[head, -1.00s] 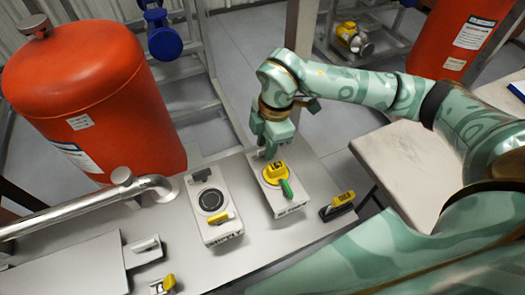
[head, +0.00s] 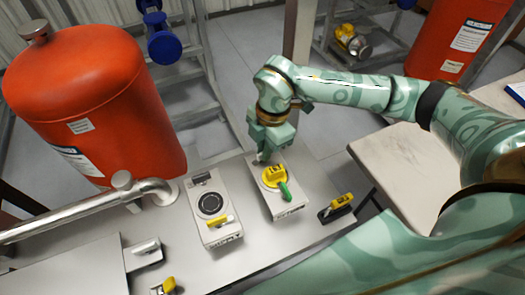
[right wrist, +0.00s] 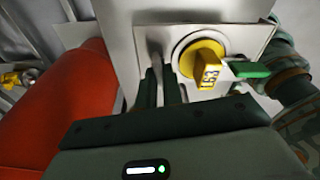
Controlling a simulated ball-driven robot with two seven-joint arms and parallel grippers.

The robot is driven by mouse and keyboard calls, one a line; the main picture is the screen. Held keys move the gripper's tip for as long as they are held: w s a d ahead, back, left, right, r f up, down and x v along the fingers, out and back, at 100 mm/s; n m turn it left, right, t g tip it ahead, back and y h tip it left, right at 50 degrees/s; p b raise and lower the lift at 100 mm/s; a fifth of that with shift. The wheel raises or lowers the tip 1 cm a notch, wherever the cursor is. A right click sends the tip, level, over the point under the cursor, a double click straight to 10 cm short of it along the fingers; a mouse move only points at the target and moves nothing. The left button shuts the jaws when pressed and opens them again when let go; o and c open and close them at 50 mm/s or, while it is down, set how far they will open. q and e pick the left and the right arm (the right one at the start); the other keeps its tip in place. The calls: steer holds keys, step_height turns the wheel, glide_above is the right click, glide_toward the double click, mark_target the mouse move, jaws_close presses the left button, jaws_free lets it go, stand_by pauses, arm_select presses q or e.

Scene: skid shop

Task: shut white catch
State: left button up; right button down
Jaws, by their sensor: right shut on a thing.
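My right gripper (head: 262,156) is at the far end of the right-hand pale box (head: 291,209). In the right wrist view its dark fingers (right wrist: 160,82) are shut on a pale grey upright lever (right wrist: 155,52), beside the yellow dial. The fingers hide most of that lever, so I cannot tell its full shape or whether it is the white catch. Another small catch with a white handle (head: 146,247) sits on a grey plate at the lower left, apart from my gripper. My left gripper is not in view.
The yellow dial (head: 272,175) has a green handle (head: 285,191), close to my fingers. Left of it stands a box with a black ring (head: 210,203) and yellow handle (head: 218,221). A yellow-handled catch (head: 340,202) is on the right. A red tank (head: 95,100) and pipe (head: 75,216) bound the left.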

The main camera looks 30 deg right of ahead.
steer(key=shift+n, duration=0.6)
steer(key=shift+r+n+g+p, duration=0.15)
steer(key=shift+n+g+p, duration=0.15)
steer(key=shift+n+p, duration=0.5)
steer(key=shift+n, duration=0.9)
